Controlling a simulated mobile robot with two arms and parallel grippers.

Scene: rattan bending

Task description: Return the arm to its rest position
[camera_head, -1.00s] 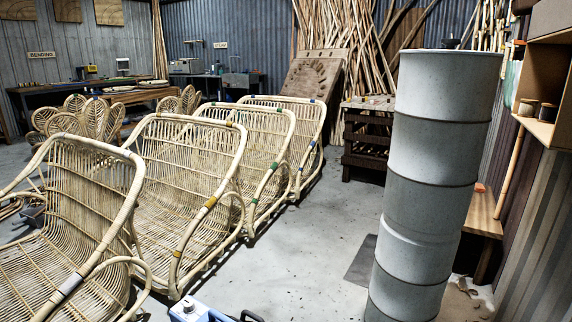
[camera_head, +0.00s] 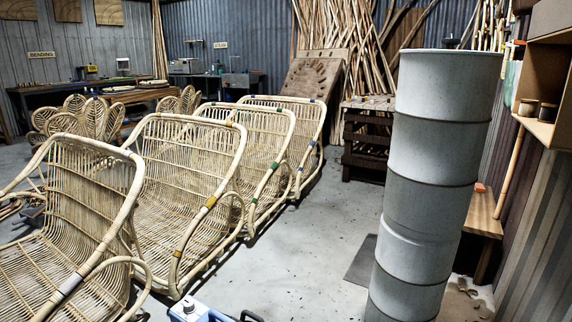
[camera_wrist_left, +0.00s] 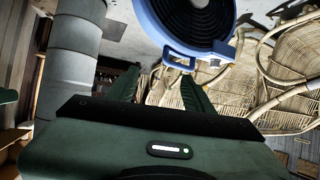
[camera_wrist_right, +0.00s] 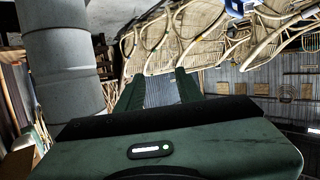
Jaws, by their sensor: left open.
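Neither arm nor gripper shows in the head view. In the left wrist view my left gripper (camera_wrist_left: 163,90) is open, with its two dark green fingers apart and nothing between them. In the right wrist view my right gripper (camera_wrist_right: 160,90) is also open and empty, its fingers apart. Rattan chair frames lie beyond the fingers in both wrist views. A blue round-rimmed thing with a black ribbed inside (camera_wrist_left: 185,22) is near the left gripper, apart from its fingers.
A row of rattan chair frames (camera_head: 190,150) fills the left and middle floor. A tall grey ringed cylinder (camera_head: 430,150) stands at the right, beside a wooden bench (camera_head: 482,212) and wall shelf (camera_head: 550,75). A blue and white thing (camera_head: 190,311) is at the bottom edge.

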